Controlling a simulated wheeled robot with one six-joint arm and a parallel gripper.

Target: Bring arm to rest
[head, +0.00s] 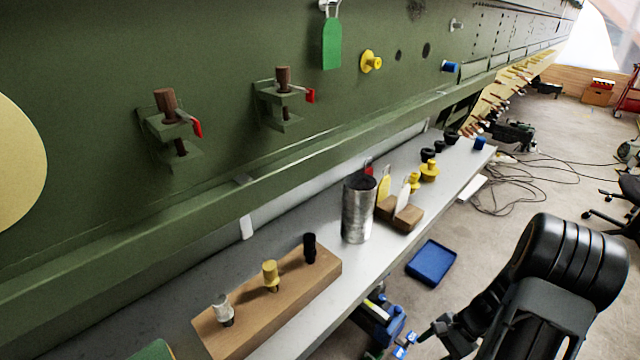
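My black arm (575,262) is folded at the lower right, in front of the floor and to the right of the grey shelf. Its far end narrows down and to the left toward the bottom edge, where my gripper (408,345) shows as small dark parts with blue bits. It is small and partly cut off, so I cannot tell whether the fingers are open or shut. I see no object clearly held in it.
The grey shelf (395,245) carries a wooden block (300,283) with fittings, a metal can (359,212) and a wooden tag holder (408,218). The green fuselage (220,50) has clamps.

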